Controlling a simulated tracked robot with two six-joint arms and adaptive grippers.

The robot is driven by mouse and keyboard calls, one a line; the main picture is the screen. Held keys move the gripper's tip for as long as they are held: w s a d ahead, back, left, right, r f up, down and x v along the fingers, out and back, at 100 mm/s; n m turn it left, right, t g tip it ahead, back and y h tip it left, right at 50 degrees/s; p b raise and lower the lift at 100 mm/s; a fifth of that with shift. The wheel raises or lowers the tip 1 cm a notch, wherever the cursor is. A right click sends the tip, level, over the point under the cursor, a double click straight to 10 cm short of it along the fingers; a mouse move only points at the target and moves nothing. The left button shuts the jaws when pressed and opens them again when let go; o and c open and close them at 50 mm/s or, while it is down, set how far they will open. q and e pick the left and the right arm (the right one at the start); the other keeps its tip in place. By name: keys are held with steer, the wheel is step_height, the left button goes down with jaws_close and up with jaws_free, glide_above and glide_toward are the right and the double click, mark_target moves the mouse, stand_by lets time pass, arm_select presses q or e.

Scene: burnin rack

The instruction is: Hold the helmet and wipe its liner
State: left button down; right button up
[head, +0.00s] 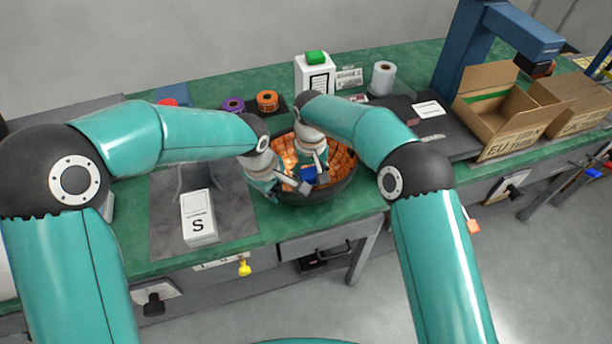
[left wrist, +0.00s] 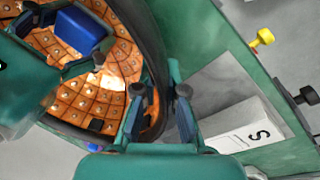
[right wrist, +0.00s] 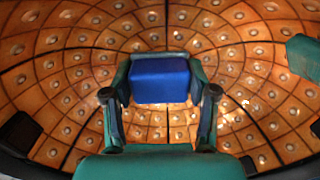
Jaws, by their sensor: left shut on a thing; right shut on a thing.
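The helmet (head: 325,194) sits open side up on the green bench, a dark shell with an orange tiled, studded liner (head: 343,163) inside. In the left wrist view, my left gripper (left wrist: 160,94) is shut on the helmet's rim (left wrist: 150,50), one finger on each side of the wall. In the right wrist view, my right gripper (right wrist: 160,95) is shut on a blue block (right wrist: 160,82) inside the helmet, over the liner. The block also shows in the head view (head: 309,174). I cannot tell whether it touches the liner. My arms hide part of the helmet.
A white box marked S (head: 198,220) stands on a grey mat left of the helmet. Tape rolls (head: 267,100) and a white box with a green top (head: 315,73) stand behind. Open cardboard boxes (head: 500,110) and a blue frame (head: 465,45) are at right.

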steer(key=shift+s+a+f, duration=0.1)
steer(key=shift+s+a, duration=0.15)
steer(key=shift+a, duration=0.55)
steer(key=shift+w+d+f, duration=0.1)
steer(key=shift+d+f, duration=0.1)
steer(key=shift+d, duration=0.3)
step_height(320, 180, up, 14)
stand_by(1.0)
steer(key=shift+r, duration=0.1)
arm_select(q)
steer(key=c, duration=1.2)
jaws_free()
arm_select(e)
steer(key=shift+w, duration=0.1)
arm_select(q)
steer(key=shift+r, duration=0.1)
steer(key=r, duration=0.3)
steer(key=s+a+r, duration=0.1)
steer(key=r, duration=0.3)
steer(key=s+r, duration=0.1)
steer(key=r, duration=0.3)
steer(key=shift+a+r, duration=0.2)
steer(key=shift+r, duration=0.05)
